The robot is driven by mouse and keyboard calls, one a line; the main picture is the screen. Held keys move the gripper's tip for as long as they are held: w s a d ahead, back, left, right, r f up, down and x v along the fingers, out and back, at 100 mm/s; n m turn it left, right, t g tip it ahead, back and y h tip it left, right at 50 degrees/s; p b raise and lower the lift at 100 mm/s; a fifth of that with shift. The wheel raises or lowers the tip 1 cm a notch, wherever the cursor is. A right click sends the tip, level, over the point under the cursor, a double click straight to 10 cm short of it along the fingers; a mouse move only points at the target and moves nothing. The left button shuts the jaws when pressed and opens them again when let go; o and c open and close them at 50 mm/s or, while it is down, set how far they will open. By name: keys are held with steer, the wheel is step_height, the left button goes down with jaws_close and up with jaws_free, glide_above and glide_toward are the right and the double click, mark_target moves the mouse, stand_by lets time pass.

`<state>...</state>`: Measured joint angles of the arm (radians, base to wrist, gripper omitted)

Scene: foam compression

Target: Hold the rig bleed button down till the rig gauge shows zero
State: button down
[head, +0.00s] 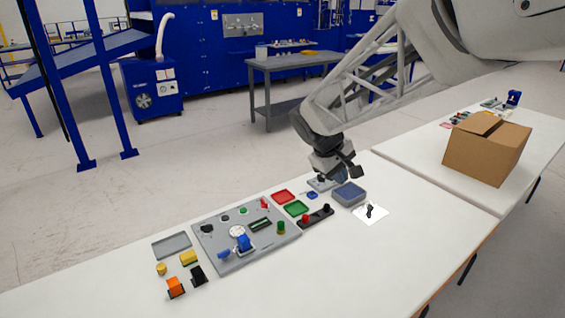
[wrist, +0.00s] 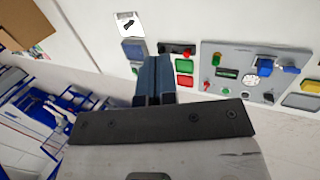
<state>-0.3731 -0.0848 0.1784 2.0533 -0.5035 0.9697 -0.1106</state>
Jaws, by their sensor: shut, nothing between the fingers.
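The grey rig panel (head: 275,240) lies on the white table. It carries a round white gauge (head: 237,231), a dark display (head: 260,224), a blue valve-like part (head: 243,241), a red lever (head: 264,203) and a green knob (head: 281,228). The gauge also shows in the wrist view (wrist: 249,80); its reading is too small to make out. I cannot tell which part is the bleed button. My gripper (head: 345,175) is shut and empty, above the table beyond the panel's right end, near a blue-grey box (head: 349,193). Its dark fingers (wrist: 153,70) show together in the wrist view, apart from the panel.
A red tray (head: 282,196), a green tray (head: 296,208) and a dark strip with red and black knobs (head: 316,217) lie between panel and gripper. A white sheet with a black mark (head: 371,213) lies right. A cardboard box (head: 485,150) stands farther right.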

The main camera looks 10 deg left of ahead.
steer(key=w+a+f+n, duration=0.2)
steer(key=w+a+f, duration=0.2)
steer(key=w+a, duration=0.3)
steer(key=n+t+h, duration=0.2)
steer(key=n+t, duration=0.3)
steer(key=n, duration=0.3)
glide_above(225, 218)
step_height(225, 218, down, 18)
steer(key=shift+f, duration=0.1)
steer(key=shift+d+f, duration=0.1)
steer(key=shift+f, duration=4.1)
steer(key=shift+f, duration=0.45)
